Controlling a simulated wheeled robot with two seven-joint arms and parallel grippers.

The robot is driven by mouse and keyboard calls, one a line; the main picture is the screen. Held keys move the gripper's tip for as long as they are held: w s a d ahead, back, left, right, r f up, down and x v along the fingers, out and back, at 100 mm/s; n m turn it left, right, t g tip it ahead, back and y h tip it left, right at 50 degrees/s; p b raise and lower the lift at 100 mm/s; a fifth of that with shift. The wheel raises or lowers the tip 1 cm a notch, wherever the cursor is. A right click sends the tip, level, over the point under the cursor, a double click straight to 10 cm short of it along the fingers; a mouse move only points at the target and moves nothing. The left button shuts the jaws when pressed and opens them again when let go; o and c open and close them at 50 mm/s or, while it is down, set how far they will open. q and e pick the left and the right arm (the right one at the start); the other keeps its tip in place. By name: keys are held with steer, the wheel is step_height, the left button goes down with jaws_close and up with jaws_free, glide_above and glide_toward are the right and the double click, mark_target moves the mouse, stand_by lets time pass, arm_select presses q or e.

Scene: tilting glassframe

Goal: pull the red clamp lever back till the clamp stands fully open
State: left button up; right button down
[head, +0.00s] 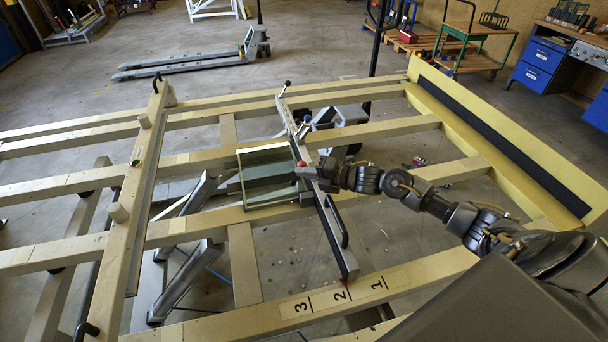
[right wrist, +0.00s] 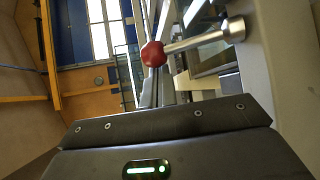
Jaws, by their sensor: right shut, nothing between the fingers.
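The clamp lever has a red ball knob (head: 301,163) above the long metal rail that crosses the frame. In the right wrist view the red knob (right wrist: 152,54) ends a bright metal rod (right wrist: 200,40), which runs to a round pivot on a pale grey housing. My right gripper (head: 316,172) is close beside the knob, on its right in the head view. It is shut and empty. In the right wrist view its dark body (right wrist: 168,130) lies below the knob, with a gap visible between them. I cannot tell how far the clamp stands open. My left gripper is not in view.
The rail (head: 346,258) carries a black bow handle (head: 338,220). Cream frame beams (head: 200,235) surround it, with open gaps to the floor. A second cross rail with pegs (head: 128,220) stands left. A yellow ledge (head: 500,135) bounds the right. A pallet jack (head: 200,62) stands behind.

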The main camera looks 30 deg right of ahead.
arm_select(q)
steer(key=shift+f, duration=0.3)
arm_select(e)
steer(key=shift+d, duration=0.1)
